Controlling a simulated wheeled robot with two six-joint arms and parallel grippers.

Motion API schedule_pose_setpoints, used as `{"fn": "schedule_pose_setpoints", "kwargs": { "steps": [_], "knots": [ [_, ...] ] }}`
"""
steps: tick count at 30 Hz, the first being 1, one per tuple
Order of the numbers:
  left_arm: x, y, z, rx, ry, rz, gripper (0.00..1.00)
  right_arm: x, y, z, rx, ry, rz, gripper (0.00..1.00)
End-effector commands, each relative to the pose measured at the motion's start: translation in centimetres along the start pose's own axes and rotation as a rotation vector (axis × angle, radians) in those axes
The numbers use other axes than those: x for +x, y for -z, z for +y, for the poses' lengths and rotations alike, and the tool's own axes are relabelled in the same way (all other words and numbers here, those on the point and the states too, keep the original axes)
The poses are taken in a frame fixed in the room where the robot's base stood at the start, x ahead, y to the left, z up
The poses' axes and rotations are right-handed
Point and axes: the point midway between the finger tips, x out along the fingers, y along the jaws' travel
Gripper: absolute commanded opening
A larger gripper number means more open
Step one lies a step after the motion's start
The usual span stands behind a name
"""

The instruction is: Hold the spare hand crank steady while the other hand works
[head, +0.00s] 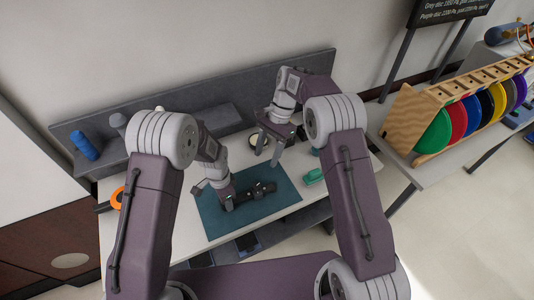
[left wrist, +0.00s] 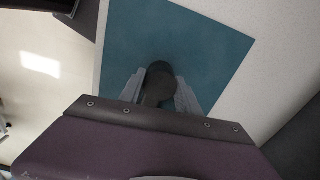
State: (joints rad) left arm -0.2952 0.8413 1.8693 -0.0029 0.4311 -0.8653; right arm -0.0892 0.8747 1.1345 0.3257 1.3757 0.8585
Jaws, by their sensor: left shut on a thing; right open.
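The black hand crank (head: 258,191) lies on the teal mat (head: 287,199) on the table. My left gripper (head: 228,200) is shut on the crank's left end. In the left wrist view the crank's dark round end (left wrist: 161,78) sits between the grey fingers of my left gripper (left wrist: 160,95), over the mat (left wrist: 190,40). My right gripper (head: 268,146) is open and empty, behind the crank and slightly right, above the back of the table. The left arm hides part of the mat's left side.
A green object (head: 312,176) lies right of the mat. A wooden rack (head: 425,120) with colored discs stands on another table at right.

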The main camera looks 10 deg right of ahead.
Motion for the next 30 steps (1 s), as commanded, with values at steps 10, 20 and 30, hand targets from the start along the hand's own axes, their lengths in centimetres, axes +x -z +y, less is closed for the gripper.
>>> {"fn": "schedule_pose_setpoints", "kwargs": {
  "steps": [10, 20, 30],
  "knots": [
    [0.0, 0.0, 0.0, 0.0, 0.001, 0.001, 0.0, -0.1, 0.0, 0.0, 0.0, -0.001, 0.0, 0.51],
    [0.0, 0.0, 0.0, 0.0, 0.001, 0.001, 0.65, -0.1, 0.0, 0.0, 0.0, -0.001, 0.0, 0.51],
    [-2.3, 0.1, -0.1, 0.0, 0.004, 0.004, 0.65, -0.1, 0.0, 0.0, 0.0, -0.001, 0.0, 0.51]
  ]
}}
